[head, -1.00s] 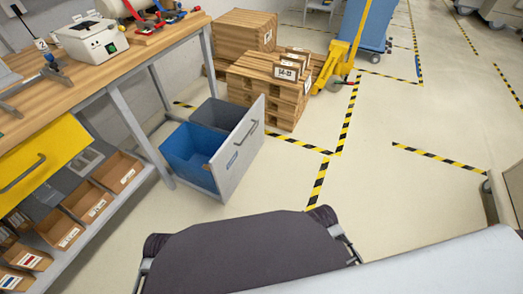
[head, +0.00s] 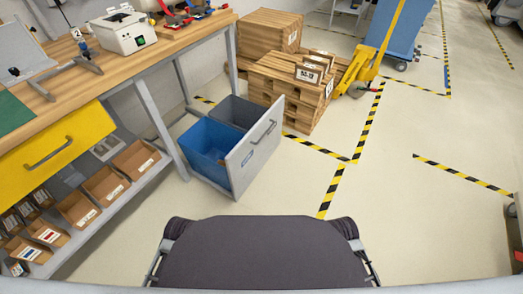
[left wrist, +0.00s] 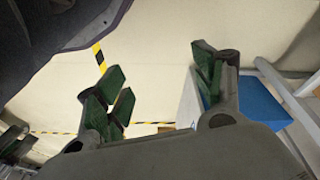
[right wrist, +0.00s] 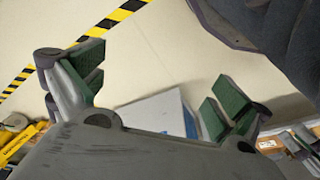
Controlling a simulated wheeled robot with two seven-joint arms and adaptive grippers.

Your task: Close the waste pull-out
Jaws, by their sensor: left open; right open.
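The waste pull-out stands open under the bench, with a light grey front panel (head: 255,147) and a dark handle (head: 264,134). It holds a blue bin (head: 207,146) and a dark grey bin (head: 232,113). Neither gripper shows in the head view. My left gripper (left wrist: 155,92) is open and empty in the left wrist view, with the blue bin (left wrist: 258,105) beyond its right finger. My right gripper (right wrist: 152,95) is open and empty in the right wrist view; a pale panel, apparently the pull-out front (right wrist: 158,112), lies beyond it, partly hidden. Neither gripper appears to touch the pull-out.
The workbench (head: 60,85) with a yellow drawer (head: 52,146) and shelf of cardboard bins (head: 107,186) stands at left. Stacked wooden pallets (head: 290,85) and a yellow pallet jack (head: 358,75) stand behind the pull-out. Floor (head: 430,220) to the right is clear.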

